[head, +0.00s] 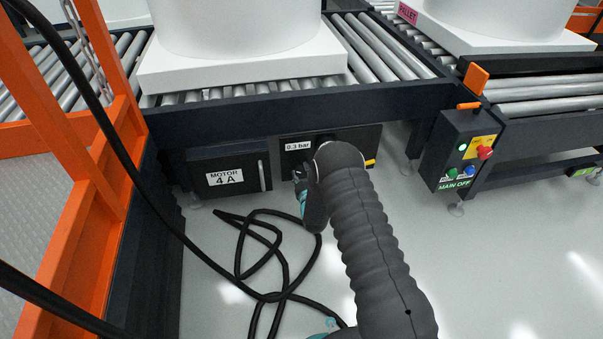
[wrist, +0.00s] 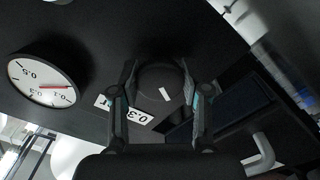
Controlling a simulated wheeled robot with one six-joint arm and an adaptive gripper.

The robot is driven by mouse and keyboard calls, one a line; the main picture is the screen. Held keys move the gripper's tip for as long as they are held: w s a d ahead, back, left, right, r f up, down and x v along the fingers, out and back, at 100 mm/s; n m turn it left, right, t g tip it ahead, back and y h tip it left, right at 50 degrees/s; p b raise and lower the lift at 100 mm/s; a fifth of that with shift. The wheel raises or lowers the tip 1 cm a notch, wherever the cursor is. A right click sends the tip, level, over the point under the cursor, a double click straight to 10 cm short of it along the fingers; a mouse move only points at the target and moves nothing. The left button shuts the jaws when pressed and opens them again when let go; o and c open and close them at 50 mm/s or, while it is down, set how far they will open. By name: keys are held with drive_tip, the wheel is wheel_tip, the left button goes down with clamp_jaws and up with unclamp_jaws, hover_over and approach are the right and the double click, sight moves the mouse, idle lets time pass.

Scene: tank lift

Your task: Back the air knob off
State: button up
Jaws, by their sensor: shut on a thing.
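The air knob (wrist: 162,82) is black and round with a white mark on its face, in the middle of the wrist view. My gripper (wrist: 159,72) is shut on it, one finger on each side. In the head view my gripper (head: 303,182) is at the black panel (head: 287,163) under the conveyor, and the knob is hidden behind my gripper and arm. A "0.3 bar" label (head: 298,146) is on this panel and also shows in the wrist view (wrist: 125,110). A white dial gauge (wrist: 42,80) with a red needle is beside the knob; its exact reading is unclear.
A "MOTOR 4 A" box (head: 228,174) with a handle is left of the panel. A roller conveyor (head: 262,98) bears a white tank above. A black hose (head: 262,296) lies looped on the floor. A control box (head: 462,150) hangs at right, and an orange frame (head: 75,140) stands left.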

drive_tip(key=n, duration=0.4)
drive_tip(key=shift+n, duration=2.9)
drive_tip(key=o, duration=1.2)
drive_tip(key=shift+c, duration=0.2)
drive_tip(key=shift+s, duration=0.15)
drive_tip(key=v, duration=1.1)
drive_tip(key=shift+s+d, duration=0.2)
drive_tip(key=shift+s, duration=0.1)
drive_tip(key=shift+r, duration=0.1)
